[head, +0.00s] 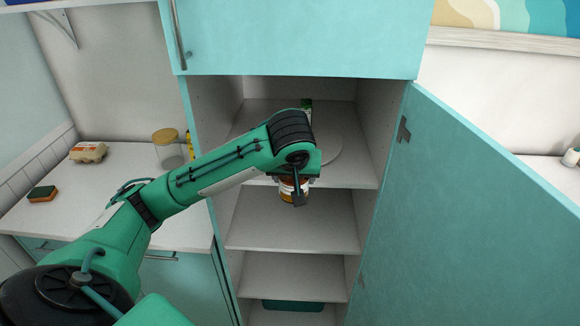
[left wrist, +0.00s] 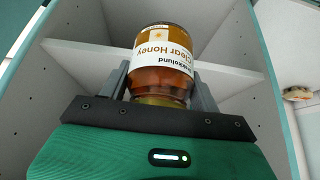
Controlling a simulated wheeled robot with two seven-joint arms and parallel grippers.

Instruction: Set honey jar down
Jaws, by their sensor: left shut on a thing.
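The honey jar (left wrist: 162,62) is amber with a white label reading "Clear Honey". In the left wrist view it sits between the two fingers of my left gripper (left wrist: 163,88), which is shut on it. In the head view the jar (head: 291,190) shows below the end of my left arm, partly hidden by the gripper (head: 293,188). It is in front of the open cupboard, near the front edge of the upper shelf (head: 352,172). I cannot tell whether it touches anything below. My right gripper is not in view.
The cupboard door (head: 480,190) stands open at right. A round pale thing (head: 328,150) and a green item (head: 306,104) are on the upper shelf. The middle shelf (head: 325,228) looks clear. The left counter holds a sponge (head: 43,194), an egg carton (head: 89,152) and a yellow-lidded jar (head: 167,148).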

